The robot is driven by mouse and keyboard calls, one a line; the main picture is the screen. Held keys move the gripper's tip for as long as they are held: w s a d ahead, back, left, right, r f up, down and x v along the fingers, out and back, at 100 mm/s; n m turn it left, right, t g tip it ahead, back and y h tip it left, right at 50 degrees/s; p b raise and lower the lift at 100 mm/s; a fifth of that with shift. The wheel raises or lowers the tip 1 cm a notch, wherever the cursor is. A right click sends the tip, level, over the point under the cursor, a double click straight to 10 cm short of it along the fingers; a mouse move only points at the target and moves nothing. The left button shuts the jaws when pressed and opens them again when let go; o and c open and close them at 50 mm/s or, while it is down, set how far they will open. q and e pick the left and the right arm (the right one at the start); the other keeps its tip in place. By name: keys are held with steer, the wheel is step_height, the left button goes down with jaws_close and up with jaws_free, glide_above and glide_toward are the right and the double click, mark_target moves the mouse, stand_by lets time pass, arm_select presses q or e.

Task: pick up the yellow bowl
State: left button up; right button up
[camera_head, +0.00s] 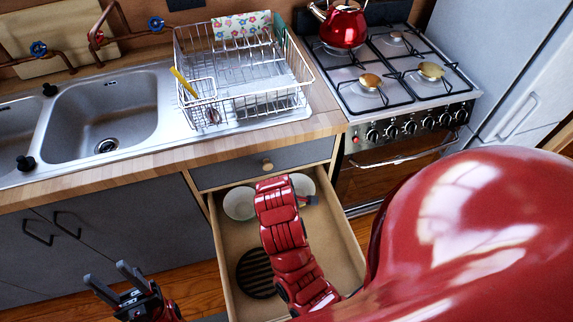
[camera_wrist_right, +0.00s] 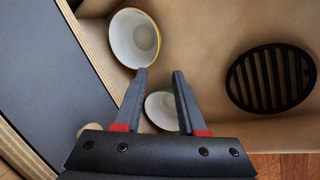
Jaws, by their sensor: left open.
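Two white bowls lie in the open drawer (camera_head: 345,243). In the right wrist view, the bowl with a yellow rim (camera_wrist_right: 132,38) is at upper left and the bowl with a green rim (camera_wrist_right: 160,105) is lower, partly hidden by my gripper. The head view shows a right bowl (camera_head: 302,184), seemingly the yellow one, and a left bowl (camera_head: 238,203). My right gripper (camera_wrist_right: 159,71) is open and empty above the drawer, its fingertips by the yellow-rimmed bowl; contact is unclear. My arm mostly hides this gripper in the head view. My left gripper (camera_head: 106,274) is open and empty, left of the drawer.
A black slatted oval item (camera_head: 255,272) lies at the drawer's front left; it also shows in the right wrist view (camera_wrist_right: 271,77). Above are the counter (camera_head: 160,158), sink (camera_head: 104,112) and dish rack (camera_head: 245,85). The stove (camera_head: 395,70) with a red kettle (camera_head: 343,26) stands right.

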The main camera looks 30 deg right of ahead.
step_height(320, 180, down, 3)
steer(key=d+b, duration=0.1)
steer(key=b, duration=0.1)
steer(key=p, duration=0.1)
glide_toward(297, 193)
steer(key=s+a, duration=0.2)
steer(key=s, duration=0.1)
steer(key=s+a, duration=0.1)
steer(key=a, duration=0.1)
steer(key=shift+s+a+f, duration=0.1)
steer(key=shift+s+f, duration=0.05)
steer(key=shift+f, duration=0.15)
steer(key=shift+d+p+x, duration=0.25)
steer(key=shift+p+x, duration=0.05)
steer(key=shift+x, duration=0.8)
steer(key=shift+d+p+x, duration=0.2)
steer(key=shift+p+x, duration=0.1)
steer(key=shift+x, duration=0.8)
steer(key=shift+w+d+f, duration=0.15)
steer(key=shift+w+f, duration=0.15)
steer(key=shift+f, duration=0.15)
jaws_close()
